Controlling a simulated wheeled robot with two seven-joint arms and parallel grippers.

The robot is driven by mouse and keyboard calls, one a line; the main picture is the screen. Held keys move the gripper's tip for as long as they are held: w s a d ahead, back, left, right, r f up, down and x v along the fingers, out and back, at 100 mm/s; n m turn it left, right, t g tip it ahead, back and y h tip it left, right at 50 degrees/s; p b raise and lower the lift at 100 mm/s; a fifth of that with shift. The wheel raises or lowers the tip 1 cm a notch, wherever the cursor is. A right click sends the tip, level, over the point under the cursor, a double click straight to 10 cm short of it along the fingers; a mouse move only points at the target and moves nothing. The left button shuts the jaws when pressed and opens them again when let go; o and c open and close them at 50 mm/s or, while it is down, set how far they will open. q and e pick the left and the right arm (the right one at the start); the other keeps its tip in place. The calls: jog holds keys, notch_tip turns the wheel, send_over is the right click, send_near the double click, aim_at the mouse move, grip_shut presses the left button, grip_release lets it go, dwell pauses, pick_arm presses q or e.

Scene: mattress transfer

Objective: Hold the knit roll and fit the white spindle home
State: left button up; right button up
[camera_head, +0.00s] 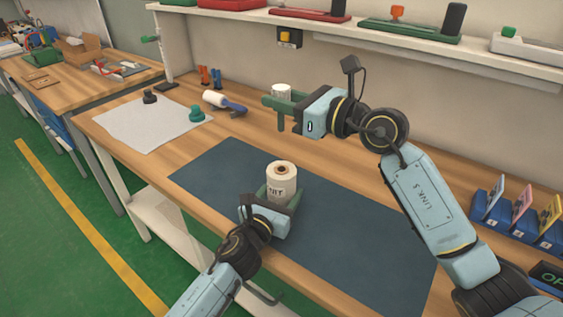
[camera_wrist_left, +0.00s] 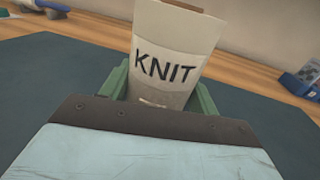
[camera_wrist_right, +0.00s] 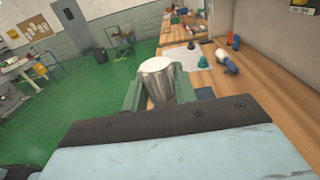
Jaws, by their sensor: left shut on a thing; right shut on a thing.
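The knit roll (camera_head: 281,183) stands upright on the dark mat, a cream cylinder with a brown-ringed hole in its top. Its KNIT label shows in the left wrist view (camera_wrist_left: 168,66). My left gripper (camera_head: 278,197) is shut around the roll's lower part, its green fingers on both sides. My right gripper (camera_head: 284,102) is shut on the white spindle (camera_head: 281,91), raised behind the roll and apart from it.
The dark mat (camera_head: 345,235) is mostly bare. To the left are a white sheet (camera_head: 150,127) with a black knob and a green knob (camera_head: 197,113), and a blue-handled roller (camera_head: 222,101). A shelf (camera_head: 380,32) runs along the back; coloured card holders (camera_head: 520,215) stand at right.

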jog(key=shift+f, duration=1.45)
send_over(283, 163)
jog(key=s, duration=0.2)
jog(key=shift+s+f, duration=0.1)
jog(key=shift+f, duration=2.8)
jog(key=shift+f, duration=3.05)
jog(key=o, duration=1.1)
jog(key=shift+o, duration=0.2)
jog(key=v, duration=1.2)
